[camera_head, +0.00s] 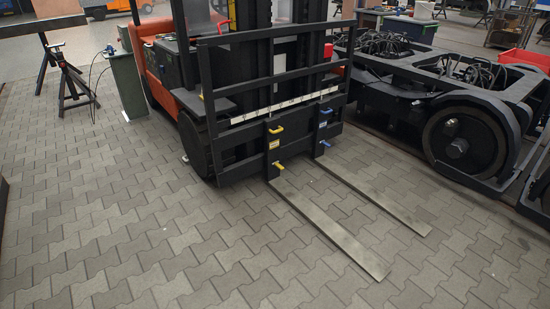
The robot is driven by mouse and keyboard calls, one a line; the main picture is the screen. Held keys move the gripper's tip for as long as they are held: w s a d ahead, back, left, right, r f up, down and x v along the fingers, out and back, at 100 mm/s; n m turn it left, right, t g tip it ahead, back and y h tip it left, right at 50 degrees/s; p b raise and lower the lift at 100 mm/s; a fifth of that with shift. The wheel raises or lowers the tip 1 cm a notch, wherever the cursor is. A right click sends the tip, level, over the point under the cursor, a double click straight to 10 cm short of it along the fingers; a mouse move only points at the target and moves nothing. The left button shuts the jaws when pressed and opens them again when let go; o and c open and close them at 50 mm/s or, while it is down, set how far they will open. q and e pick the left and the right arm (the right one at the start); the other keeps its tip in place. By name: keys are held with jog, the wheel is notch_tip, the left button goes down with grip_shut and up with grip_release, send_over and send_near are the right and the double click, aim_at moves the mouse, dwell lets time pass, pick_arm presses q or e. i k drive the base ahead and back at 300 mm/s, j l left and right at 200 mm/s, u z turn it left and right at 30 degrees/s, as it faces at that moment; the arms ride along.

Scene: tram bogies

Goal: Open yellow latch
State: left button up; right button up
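A yellow latch (276,130) sits at the top of the left fork's black carriage bracket on the forklift (180,75). The latches are small, and I cannot tell whether each is open or closed. Neither of my grippers is in view.
Two flat forks (330,228) reach forward just above or on the paving. A bogie with a large wheel (464,145) stands at the right. A green box (127,86) and a black stand (70,82) are at the left. The paved floor (130,230) in front is clear.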

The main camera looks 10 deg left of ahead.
aim_at(276, 164)
jog(key=i+j, duration=0.25)
jog(key=i, duration=0.25)
jog(key=i+j+u, duration=0.1)
jog(key=i+j, duration=0.15)
jog(key=i, duration=0.3)
jog(key=i+j, duration=0.2)
jog(key=i, duration=0.3)
jog(key=i+j, duration=0.2)
jog(key=i, duration=0.35)
jog(key=u, duration=0.05)
